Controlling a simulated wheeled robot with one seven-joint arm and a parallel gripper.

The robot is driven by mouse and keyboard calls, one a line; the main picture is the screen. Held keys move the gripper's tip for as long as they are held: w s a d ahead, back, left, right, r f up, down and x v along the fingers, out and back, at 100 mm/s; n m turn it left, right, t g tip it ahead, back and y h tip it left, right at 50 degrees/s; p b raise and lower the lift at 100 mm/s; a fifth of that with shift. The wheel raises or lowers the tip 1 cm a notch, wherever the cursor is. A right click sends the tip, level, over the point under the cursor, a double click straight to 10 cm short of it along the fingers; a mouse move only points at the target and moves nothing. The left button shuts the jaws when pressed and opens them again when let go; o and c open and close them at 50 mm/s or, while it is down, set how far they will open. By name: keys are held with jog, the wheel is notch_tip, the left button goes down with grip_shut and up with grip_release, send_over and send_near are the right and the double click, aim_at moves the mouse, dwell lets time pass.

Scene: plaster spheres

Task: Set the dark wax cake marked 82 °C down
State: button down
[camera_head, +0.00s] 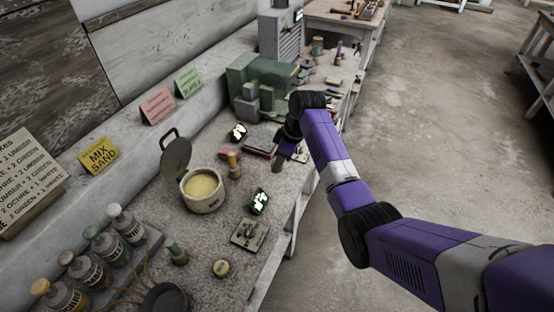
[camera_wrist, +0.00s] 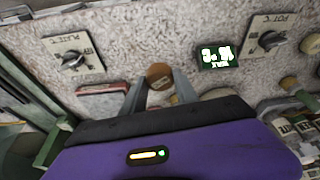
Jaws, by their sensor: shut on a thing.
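My gripper (camera_wrist: 159,82) is shut on a brown round wax cake (camera_wrist: 159,76), held between its two fingertips in the wrist view. No 82 °C mark can be read on it. In the head view my gripper (camera_head: 283,155) hangs over the right part of the bench, and the cake cannot be made out there. In the wrist view the speckled bench top (camera_wrist: 120,30) lies behind the cake; whether the cake touches it I cannot tell.
A lidded pot of yellow wax (camera_head: 203,188) stands left of my gripper. A green machine (camera_head: 262,85) stands behind. Bottles (camera_head: 127,225) fill the near left.

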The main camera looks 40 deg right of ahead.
jog(key=shift+r+p, duration=0.1)
jog(key=shift+p, duration=0.25)
jog(key=shift+s+f+b, duration=0.1)
jog(key=shift+f+b, duration=1.75)
jog(key=shift+f, duration=1.05)
jog(key=shift+f, duration=0.65)
jog(key=c, duration=0.9)
grip_release()
jog(key=shift+o, duration=0.2)
jog(key=shift+r, duration=0.1)
jog(key=shift+r+p, duration=1.8)
jog(key=shift+r, duration=0.15)
